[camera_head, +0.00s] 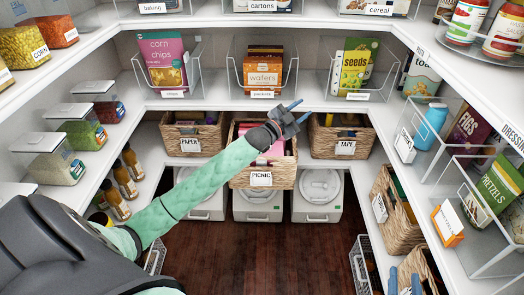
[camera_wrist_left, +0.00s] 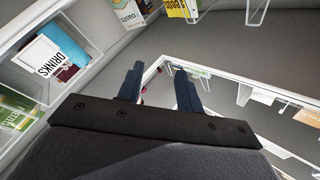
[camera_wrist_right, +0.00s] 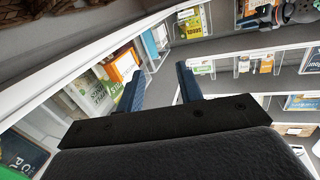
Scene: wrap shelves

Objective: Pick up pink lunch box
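A pink item (camera_head: 275,149), which looks like the pink lunch box, is inside the wicker basket labelled PICNIC (camera_head: 283,176) on the middle back shelf. My left forearm and wrist cover much of it. My left gripper (camera_head: 303,109) is above the basket, pointing up and to the right, open and empty; its two spread fingers also show in the left wrist view (camera_wrist_left: 158,85). My right gripper (camera_head: 404,281) is at the bottom right edge of the head view, apart from the basket. Its fingers are spread and empty in the right wrist view (camera_wrist_right: 161,85).
A PAPER basket (camera_head: 190,146) and a TAPE basket (camera_head: 345,148) flank the picnic basket. White lidded bins (camera_head: 318,205) sit below. Wooden floor (camera_head: 240,255) is clear.

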